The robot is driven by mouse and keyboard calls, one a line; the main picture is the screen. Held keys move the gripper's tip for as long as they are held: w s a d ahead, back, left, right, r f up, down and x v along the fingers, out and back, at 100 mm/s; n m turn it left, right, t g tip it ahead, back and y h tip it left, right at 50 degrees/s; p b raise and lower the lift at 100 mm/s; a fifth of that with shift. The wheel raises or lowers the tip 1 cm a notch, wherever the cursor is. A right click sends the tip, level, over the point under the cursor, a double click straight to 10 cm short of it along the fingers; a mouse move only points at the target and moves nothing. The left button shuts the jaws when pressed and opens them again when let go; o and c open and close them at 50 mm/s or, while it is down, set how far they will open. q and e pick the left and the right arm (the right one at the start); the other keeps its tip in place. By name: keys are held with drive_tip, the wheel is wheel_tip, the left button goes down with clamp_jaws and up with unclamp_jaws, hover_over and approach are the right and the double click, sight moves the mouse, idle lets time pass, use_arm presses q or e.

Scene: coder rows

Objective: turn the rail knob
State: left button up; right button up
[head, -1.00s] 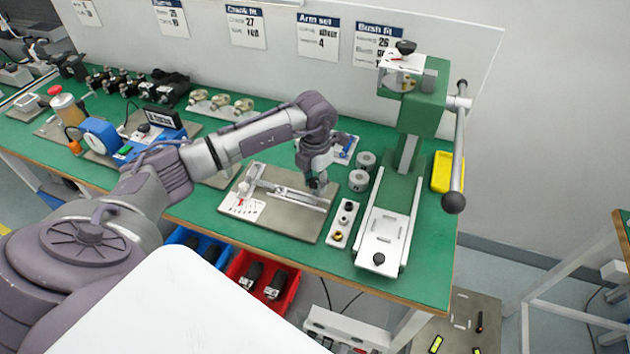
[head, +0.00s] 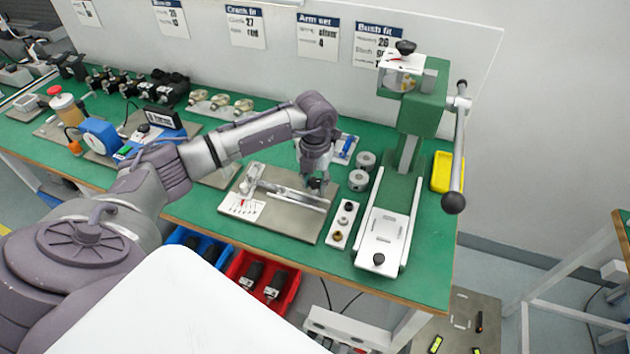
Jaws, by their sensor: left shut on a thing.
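The rail fixture (head: 290,197) is a pale metal rail on a grey-brown plate on the green bench, with a white marked scale card (head: 241,207) at its left front. My left gripper (head: 316,186) reaches down over the right end of the rail. It is shut on a small dark thing there, which I take to be the rail knob; the fingers mostly hide it. My right gripper does not show.
A green press (head: 422,110) with a long lever (head: 459,150) stands at the right. Grey bushings (head: 358,180) and a small white holder (head: 342,225) sit close right of the plate. Red (head: 287,298) and blue bins hang below the front edge.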

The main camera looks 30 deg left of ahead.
sight(315, 182)
use_arm(q)
drive_tip(key=o, duration=1.2)
drive_tip(key=shift+c, duration=0.2)
drive_tip(key=shift+r, duration=0.1)
wheel_tip(315, 182, up, 12)
